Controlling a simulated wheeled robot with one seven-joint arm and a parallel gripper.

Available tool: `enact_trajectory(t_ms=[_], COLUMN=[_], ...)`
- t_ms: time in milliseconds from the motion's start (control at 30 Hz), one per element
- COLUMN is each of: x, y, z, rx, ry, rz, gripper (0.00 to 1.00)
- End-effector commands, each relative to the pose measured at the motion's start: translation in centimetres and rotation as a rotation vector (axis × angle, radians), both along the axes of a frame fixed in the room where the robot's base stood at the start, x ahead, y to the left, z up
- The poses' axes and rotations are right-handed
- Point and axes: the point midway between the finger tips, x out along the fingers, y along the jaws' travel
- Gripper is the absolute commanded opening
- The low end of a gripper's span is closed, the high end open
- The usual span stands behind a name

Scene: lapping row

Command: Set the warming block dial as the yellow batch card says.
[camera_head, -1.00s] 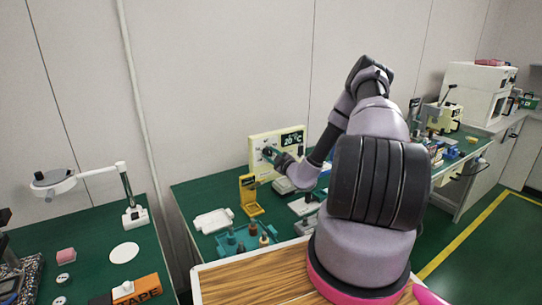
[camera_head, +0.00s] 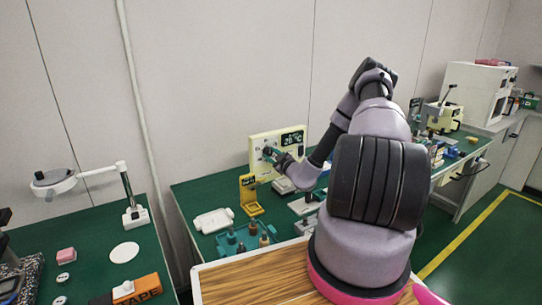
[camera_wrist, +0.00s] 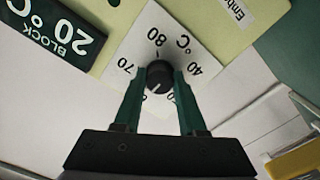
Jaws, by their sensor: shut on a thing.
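The warming block (camera_head: 259,141) is a cream panel against the wall, with a dark display (camera_head: 292,139) that reads 20 °C in the wrist view (camera_wrist: 62,32). Its dial (camera_wrist: 159,76) is a black knob on a white scale plate (camera_wrist: 158,22). The scale shows 80, 70 and 40 °C upside down; other marks are covered by the fingers. A pale pointer line on the knob points down and slightly left in the wrist view. My gripper (camera_wrist: 161,74) is shut on the knob, one green finger on each side. A yellow upright piece (camera_head: 248,188) stands in front; I cannot read any writing on it.
A magnifier lamp (camera_head: 134,213) stands on the left bench. A wooden top (camera_head: 250,280) lies nearest me.

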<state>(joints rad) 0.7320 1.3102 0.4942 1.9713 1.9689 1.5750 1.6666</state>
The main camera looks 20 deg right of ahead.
Motion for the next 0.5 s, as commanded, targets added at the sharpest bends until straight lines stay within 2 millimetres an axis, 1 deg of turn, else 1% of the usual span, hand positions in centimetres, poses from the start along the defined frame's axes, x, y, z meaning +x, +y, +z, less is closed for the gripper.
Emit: enact_trajectory(t_ms=[33, 67, 100, 367, 500], x=[-0.16, -0.16, -0.14, -0.07, -0.74], y=[-0.01, -0.01, -0.01, -0.01, -0.2], z=[-0.23, -0.23, -0.21, -0.09, -0.1], rx=[-0.001, -0.001, -0.001, -0.001, -0.001], ry=[0.005, 0.005, 0.005, 0.002, 0.002], rz=[0.0, 0.0, 0.0, 0.0, 0.0], gripper=[0.52, 0.63, 0.7, 0.7, 0.7])
